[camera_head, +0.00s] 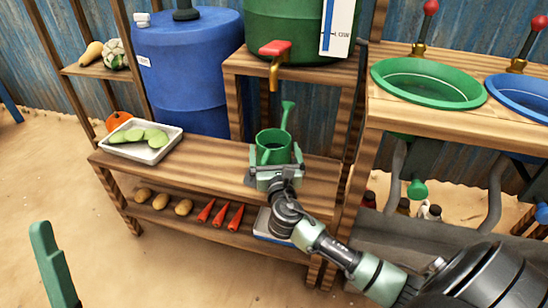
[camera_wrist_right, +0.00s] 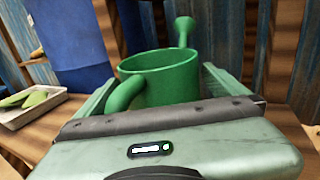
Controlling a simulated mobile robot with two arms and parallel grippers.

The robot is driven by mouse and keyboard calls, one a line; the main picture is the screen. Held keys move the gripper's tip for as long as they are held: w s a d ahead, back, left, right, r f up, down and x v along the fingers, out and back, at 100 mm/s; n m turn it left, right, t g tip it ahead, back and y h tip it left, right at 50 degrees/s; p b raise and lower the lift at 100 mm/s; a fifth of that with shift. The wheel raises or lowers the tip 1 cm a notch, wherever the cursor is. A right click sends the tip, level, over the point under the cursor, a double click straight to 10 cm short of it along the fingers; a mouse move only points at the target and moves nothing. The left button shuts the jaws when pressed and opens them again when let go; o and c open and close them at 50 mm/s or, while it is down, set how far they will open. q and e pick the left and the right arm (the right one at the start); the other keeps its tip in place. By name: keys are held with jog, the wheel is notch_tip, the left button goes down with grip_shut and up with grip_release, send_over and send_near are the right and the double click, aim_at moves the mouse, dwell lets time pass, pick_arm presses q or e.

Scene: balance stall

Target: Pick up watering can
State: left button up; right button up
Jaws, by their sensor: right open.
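The green watering can (camera_head: 274,147) stands upright on the wooden bench below the red-handled tap, with its spout pointing up and away. In the right wrist view the can (camera_wrist_right: 172,72) stands straight ahead, its curved handle on the near left side. My right gripper (camera_head: 276,172) is open at the can's near side. One finger shows to each side of the can in the wrist view; I cannot tell whether they touch it. A green finger of my left gripper (camera_head: 52,265) shows at the lower left; its opening does not show.
A white tray (camera_head: 166,152) of green vegetables sits on the bench left. A blue barrel (camera_head: 185,65) and a green tank (camera_head: 290,30) stand behind. Potatoes and carrots lie on the lower shelf. A counter with green (camera_head: 425,97) and blue basins stands right.

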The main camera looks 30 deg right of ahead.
jog(key=shift+w+d, duration=0.15)
jog(key=shift+w, duration=0.1)
jog(key=c, duration=1.5)
jog(key=shift+r, duration=0.1)
jog(key=c, duration=0.3)
jog(key=shift+r, duration=0.1)
